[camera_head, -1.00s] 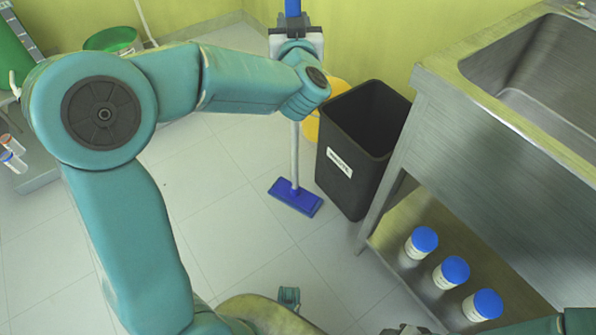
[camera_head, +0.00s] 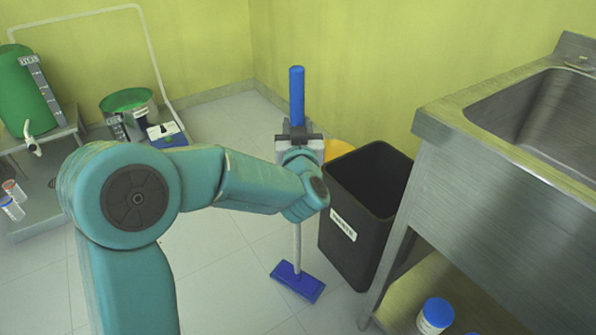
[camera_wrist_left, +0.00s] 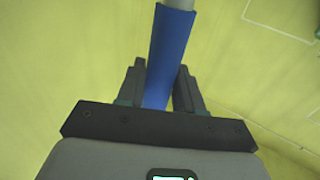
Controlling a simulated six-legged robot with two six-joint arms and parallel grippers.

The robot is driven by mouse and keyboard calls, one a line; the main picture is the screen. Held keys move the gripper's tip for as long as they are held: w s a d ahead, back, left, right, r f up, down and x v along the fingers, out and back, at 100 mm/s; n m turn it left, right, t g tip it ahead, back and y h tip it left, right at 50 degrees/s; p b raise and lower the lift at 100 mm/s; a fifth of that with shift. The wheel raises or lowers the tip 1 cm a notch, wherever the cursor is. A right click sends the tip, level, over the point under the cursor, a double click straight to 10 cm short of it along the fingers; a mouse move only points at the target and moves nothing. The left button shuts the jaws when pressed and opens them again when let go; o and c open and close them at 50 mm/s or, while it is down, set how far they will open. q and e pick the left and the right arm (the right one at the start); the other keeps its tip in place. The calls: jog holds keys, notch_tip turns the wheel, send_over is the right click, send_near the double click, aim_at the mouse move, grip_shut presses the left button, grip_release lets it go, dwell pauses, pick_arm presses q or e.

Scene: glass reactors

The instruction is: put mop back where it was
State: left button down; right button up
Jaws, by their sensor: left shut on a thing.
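The mop stands nearly upright in the head view, with a blue handle grip (camera_head: 297,97) on top, a pale shaft and a flat blue head (camera_head: 298,282) at or just above the floor tiles. My left gripper (camera_head: 298,132) is shut on the mop around the lower part of the blue grip. In the left wrist view the two dark fingers (camera_wrist_left: 160,88) sit on either side of the blue grip (camera_wrist_left: 170,55), and the pale shaft shows at the top edge. Part of the shaft is hidden behind my left wrist. My right gripper is not in view.
A black bin (camera_head: 358,235) stands right of the mop, with a yellow thing (camera_head: 338,149) partly hidden behind it. A steel sink table (camera_head: 500,200) fills the right side, with a blue-lidded jar (camera_head: 436,314) on its lower shelf. A green tub (camera_head: 127,101) is at the back left.

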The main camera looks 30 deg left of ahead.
pick_arm(q)
notch_tip(320, 180, down, 3)
jog(key=shift+f+b, duration=0.15)
jog(key=shift+b, duration=0.35)
notch_tip(320, 180, down, 5)
jog(key=shift+r+b, duration=0.1)
jog(key=shift+b, duration=1)
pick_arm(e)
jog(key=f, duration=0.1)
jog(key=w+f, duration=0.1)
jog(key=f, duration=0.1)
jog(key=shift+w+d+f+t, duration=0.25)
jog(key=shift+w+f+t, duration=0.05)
pick_arm(q)
jog(key=c, duration=0.7)
grip_release()
jog(key=shift+f, duration=0.25)
jog(key=shift+c, duration=0.2)
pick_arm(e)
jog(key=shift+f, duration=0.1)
